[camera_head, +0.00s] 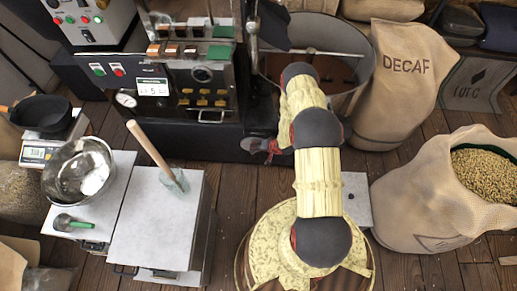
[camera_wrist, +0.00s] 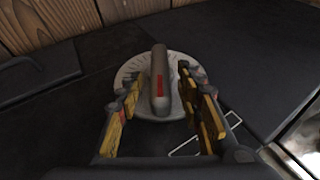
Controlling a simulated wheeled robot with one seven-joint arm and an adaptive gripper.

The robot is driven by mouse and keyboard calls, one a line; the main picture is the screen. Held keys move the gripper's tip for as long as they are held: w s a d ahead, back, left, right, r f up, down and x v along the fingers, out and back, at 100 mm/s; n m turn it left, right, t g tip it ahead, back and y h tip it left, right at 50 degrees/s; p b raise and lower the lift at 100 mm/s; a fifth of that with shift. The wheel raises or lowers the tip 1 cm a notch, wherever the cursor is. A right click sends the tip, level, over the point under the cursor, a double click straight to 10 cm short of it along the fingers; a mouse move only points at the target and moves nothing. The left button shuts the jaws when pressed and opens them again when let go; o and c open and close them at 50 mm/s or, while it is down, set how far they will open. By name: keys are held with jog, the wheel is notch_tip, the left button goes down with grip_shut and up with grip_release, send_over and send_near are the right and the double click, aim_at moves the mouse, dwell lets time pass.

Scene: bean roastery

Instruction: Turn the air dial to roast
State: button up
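The air dial shows in the wrist view as a pale round plate (camera_wrist: 131,72) with a grey bar knob (camera_wrist: 160,90) across its middle. The knob stands nearly upright in the picture and carries a red stripe. My gripper (camera_wrist: 160,78) is open, its yellow-padded fingers on either side of the knob, with a visible gap on each side. In the head view my gripper (camera_head: 268,147) is at the lower right of the dark roaster front (camera_head: 190,137); my arm partly covers that area. I cannot read any dial labels.
The roaster's control panel (camera_head: 200,78) is above and left of my gripper, and a round metal drum (camera_head: 357,60) is behind my arm. A DECAF sack (camera_head: 405,95) and an open bean sack (camera_head: 420,195) stand right. A white-topped cart (camera_head: 150,235) stands left.

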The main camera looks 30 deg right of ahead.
jog(key=shift+c, duration=0.3)
grip_shut()
dwell(0.6)
